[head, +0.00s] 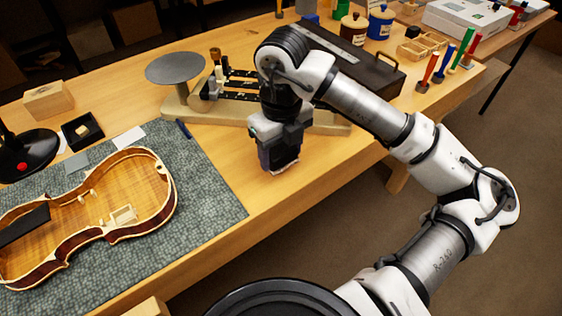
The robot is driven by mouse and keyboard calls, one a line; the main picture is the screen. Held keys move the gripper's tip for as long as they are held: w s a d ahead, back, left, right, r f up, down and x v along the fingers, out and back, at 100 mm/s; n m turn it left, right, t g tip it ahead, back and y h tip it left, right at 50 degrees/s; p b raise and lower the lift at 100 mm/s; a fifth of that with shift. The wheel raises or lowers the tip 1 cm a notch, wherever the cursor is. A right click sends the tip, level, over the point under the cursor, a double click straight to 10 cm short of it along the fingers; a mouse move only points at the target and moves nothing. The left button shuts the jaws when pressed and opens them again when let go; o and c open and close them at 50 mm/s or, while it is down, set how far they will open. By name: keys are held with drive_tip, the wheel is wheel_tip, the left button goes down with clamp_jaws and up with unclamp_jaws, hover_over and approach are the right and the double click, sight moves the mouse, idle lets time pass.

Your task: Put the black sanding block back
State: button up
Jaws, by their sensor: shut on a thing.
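My gripper (281,160) hangs pointing down over the bare wood of the bench, right of the green-grey mat and in front of the wooden base with the round grey plate. It is shut on a dark block (268,158), which looks like the black sanding block. The fingers hide much of it, and its lower end shows close to the bench top. I cannot tell whether it touches the wood.
An open violin body (150,189) lies on the mat (218,203). The wooden base (178,112) carries dark rails behind my gripper. A dark case (372,75), jars and coloured-handled tools stand at the back right. Bare bench (270,210) lies in front of my gripper.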

sight(281, 163)
drive_tip(key=shift+f, duration=2.15)
drive_tip(key=shift+f, duration=0.2)
drive_tip(key=o, duration=0.9)
drive_tip(key=shift+o, duration=0.2)
drive_tip(key=shift+r, duration=0.15)
drive_tip(key=shift+r, duration=0.2)
wheel_tip(281, 163, up, 12)
drive_tip(key=shift+f+b, duration=0.1)
drive_tip(key=shift+b, duration=0.35)
